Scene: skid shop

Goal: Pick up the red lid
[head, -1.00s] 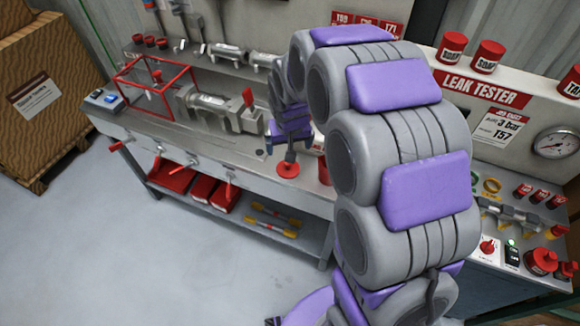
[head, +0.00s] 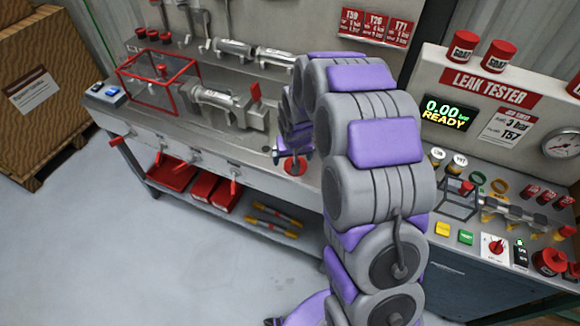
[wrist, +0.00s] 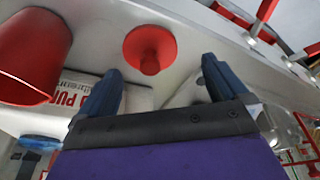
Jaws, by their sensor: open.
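The red lid (wrist: 150,48), a round red disc with a knob, is in the wrist view just beyond my fingertips. Its knob points toward the gap between my fingers. In the head view the red lid (head: 294,167) lies on the grey workbench (head: 222,143) near its front edge, partly covered by my gripper. My gripper (wrist: 162,68) is open, with its two dark blue fingers apart and nothing between them. In the head view my gripper (head: 290,150) is close above the lid, and its fingertips are hard to make out.
A red tapered container (wrist: 35,55) stands left of the lid in the wrist view. A clamp fixture (head: 222,105) and a red wire-frame box (head: 158,82) are on the bench to the left. The leak tester (head: 487,88) stands to the right. Floor in front is clear.

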